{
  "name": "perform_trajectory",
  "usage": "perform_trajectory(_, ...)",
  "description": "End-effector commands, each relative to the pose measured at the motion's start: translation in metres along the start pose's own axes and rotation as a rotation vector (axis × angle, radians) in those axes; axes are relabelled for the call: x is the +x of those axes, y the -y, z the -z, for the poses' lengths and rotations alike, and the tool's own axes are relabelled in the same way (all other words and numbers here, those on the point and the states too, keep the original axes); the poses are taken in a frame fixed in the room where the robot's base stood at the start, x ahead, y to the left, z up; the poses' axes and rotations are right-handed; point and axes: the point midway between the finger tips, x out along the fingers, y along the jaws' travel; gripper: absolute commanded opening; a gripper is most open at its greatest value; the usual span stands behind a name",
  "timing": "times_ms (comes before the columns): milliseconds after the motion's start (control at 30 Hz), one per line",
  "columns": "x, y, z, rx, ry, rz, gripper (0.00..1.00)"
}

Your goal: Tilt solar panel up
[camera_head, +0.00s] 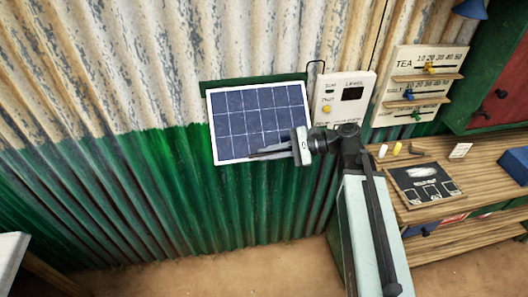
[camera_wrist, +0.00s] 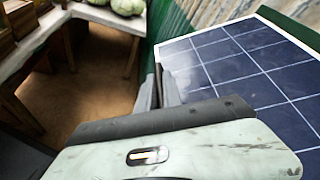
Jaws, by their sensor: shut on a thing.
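The solar panel (camera_head: 258,115) is a dark blue gridded sheet with a white frame, set against a green backing board on the corrugated wall. In the head view it is slightly tilted in the picture, and my gripper (camera_head: 262,154) is at its lower right part. In the wrist view the panel (camera_wrist: 245,62) fills the right side, and my gripper's fingers (camera_wrist: 160,88) are close together at its left edge. The gripper is shut on the panel's edge, as far as the views show. The exact contact is partly hidden by the gripper body.
A white box with a small dark display (camera_head: 353,93) hangs right of the panel. A board with sliders (camera_head: 418,86) is farther right. A wooden counter (camera_head: 480,200) holds a black slate (camera_head: 424,185). In the wrist view, a table (camera_wrist: 95,15) with green round produce stands at upper left.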

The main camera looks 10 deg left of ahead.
Motion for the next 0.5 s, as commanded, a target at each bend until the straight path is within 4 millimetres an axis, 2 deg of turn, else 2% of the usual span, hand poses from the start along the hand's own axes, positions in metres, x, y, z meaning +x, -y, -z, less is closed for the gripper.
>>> perform_trajectory(367,0.003,0.0012,-0.0034,-0.004,0.007,-0.001,0.0)
perform_trajectory(400,0.0034,0.0012,-0.0037,-0.004,0.008,-0.002,0.13)
perform_trajectory(467,0.0039,0.001,-0.0039,-0.004,0.008,-0.003,0.29)
perform_trajectory(500,0.0042,0.0009,-0.004,-0.004,0.008,-0.004,0.32)
